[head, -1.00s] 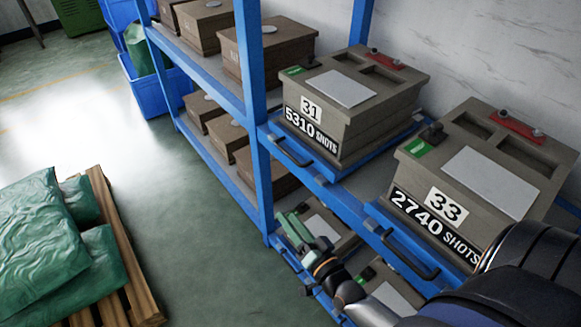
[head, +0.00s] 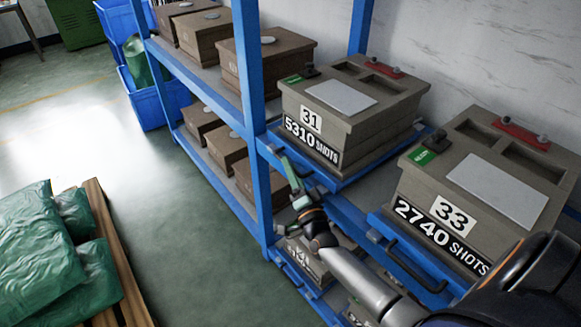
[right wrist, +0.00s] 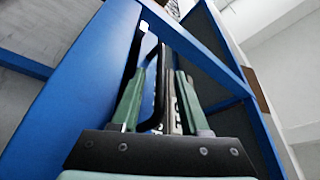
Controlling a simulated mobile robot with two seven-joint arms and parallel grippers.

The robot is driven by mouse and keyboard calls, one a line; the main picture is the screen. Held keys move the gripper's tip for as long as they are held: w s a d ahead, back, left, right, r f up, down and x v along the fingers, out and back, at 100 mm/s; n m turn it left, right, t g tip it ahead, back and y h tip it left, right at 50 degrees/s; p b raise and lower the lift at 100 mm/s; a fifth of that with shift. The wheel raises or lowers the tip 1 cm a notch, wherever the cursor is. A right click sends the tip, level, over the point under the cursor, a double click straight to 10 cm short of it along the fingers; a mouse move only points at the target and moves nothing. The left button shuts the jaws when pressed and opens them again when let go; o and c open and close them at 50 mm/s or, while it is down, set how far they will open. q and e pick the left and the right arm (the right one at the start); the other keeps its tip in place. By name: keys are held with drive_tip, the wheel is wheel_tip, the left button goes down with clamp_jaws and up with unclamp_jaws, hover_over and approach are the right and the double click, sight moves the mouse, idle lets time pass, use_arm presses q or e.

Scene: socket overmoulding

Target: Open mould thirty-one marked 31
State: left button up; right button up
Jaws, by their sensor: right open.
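Mould 31 (head: 345,125) is a grey-brown block with a "31" plate and a "5310 SHOTS" label. It looks closed and sits on a blue pull-out tray (head: 372,165) on the shelf. A green tag and a dark latch (head: 311,71) are at its near top corner. My right gripper (head: 291,170) is open at the front of this tray. In the right wrist view, the tray's black handle (right wrist: 150,85) stands between the spread green fingers. The mould's label shows only in part behind it. Contact with the handle cannot be told. My left gripper is out of view.
Mould 33 (head: 470,180) sits on the tray to the right, its black handle (head: 405,262) sticking out. A blue rack post (head: 250,75) stands left of mould 31. Other moulds lie below. A pallet (head: 110,255) with green sacks is at left; floor between is clear.

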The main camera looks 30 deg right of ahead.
drive_tip(key=shift+w+d+r, duration=0.1)
drive_tip(key=shift+w+d, duration=0.05)
drive_tip(key=shift+w, duration=0.35)
clamp_jaws()
idle(1.2)
